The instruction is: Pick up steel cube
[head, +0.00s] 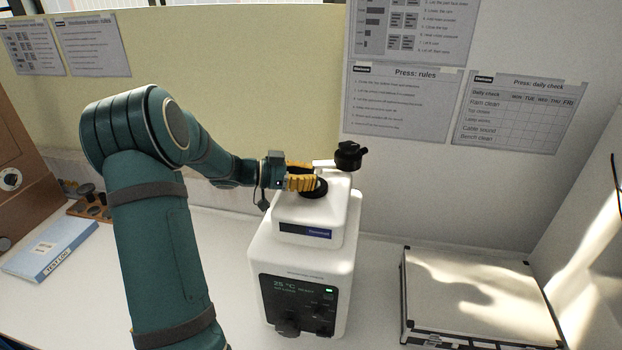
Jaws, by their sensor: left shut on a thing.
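My left gripper (308,180), with yellow fingers, is at the top of a white tester (300,258). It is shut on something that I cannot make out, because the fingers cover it. No steel cube can be seen clearly in the head view. A black round part (320,190) of the tester's top is right by the fingertips, partly covered by them. A white arm with a black knob (348,155) is just behind and to the right of the fingers. My right gripper is not in view.
A silver case (480,290) with dark edges lies on the bench at the right. A blue and white box (50,252) and a brown rack (90,205) are at the left. A wall with posters stands close behind the tester. White bench shows between tester and case.

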